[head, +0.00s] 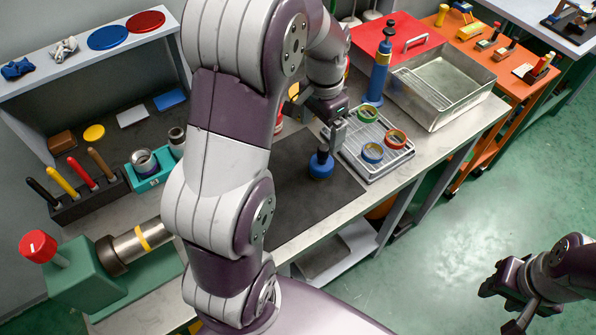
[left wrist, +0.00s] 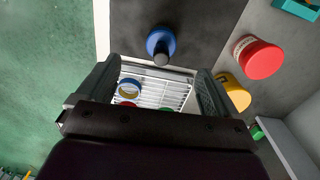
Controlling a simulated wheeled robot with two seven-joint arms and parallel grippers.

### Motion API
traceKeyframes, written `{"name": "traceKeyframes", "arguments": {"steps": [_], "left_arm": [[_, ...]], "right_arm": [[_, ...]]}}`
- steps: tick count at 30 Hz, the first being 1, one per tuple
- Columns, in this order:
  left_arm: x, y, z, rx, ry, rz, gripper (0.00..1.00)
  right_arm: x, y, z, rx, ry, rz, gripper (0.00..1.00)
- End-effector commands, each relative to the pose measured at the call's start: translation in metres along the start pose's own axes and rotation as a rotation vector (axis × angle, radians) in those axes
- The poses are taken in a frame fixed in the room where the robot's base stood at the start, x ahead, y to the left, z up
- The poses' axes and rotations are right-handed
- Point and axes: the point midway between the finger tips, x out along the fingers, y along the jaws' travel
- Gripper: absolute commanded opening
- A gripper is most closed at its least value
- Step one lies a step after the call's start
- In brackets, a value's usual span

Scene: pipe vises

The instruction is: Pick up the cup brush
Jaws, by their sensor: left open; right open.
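The cup brush (head: 320,166) is a round blue cup with a dark stem, standing on the dark mat (head: 300,195) on the bench. It also shows in the left wrist view (left wrist: 160,41), beyond the fingertips, with its stem toward my gripper. My left gripper (head: 333,132) is open and empty, just above the brush and close to its stem in the head view. I cannot tell whether a finger touches it. My right gripper (head: 505,300) is open and empty, out over the green floor at lower right.
A wire rack tray (head: 402,157) with several coloured rings stands right of the brush. A blue bottle (head: 377,75) and a metal bin (head: 437,85) are behind it. Red (left wrist: 258,57) and yellow (left wrist: 233,93) containers stand nearby. A green pipe vise (head: 90,275) is at left.

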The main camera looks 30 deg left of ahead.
Motion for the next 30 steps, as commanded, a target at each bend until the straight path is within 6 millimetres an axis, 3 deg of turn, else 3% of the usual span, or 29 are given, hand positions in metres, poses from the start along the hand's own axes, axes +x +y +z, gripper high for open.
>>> {"name": "traceKeyframes", "arguments": {"steps": [1,4,9,16,21,30], "left_arm": [[0.013,-0.011,-0.005,0.024,-0.005,0.003,0.94],[0.023,-0.021,-0.008,0.06,-0.016,0.01,0.94],[0.059,-0.02,-0.008,0.064,-0.018,0.011,0.94],[0.089,-0.018,-0.009,0.064,-0.016,0.01,0.94],[0.121,-0.014,-0.01,0.062,-0.016,0.01,0.94],[0.132,-0.015,-0.011,0.062,-0.012,0.007,0.94]], "right_arm": [[0.015,0.0,0.001,0.0,0.001,0.0,0.43],[0.016,0.0,0.001,0.001,0.002,0.0,0.43],[0.012,0.0,0.001,0.001,0.002,0.0,0.43],[0.01,0.0,0.001,0.0,0.002,0.0,0.43],[0.007,0.0,0.0,0.0,0.002,0.0,0.43],[0.007,0.0,0.0,0.0,0.002,0.0,0.43]]}}
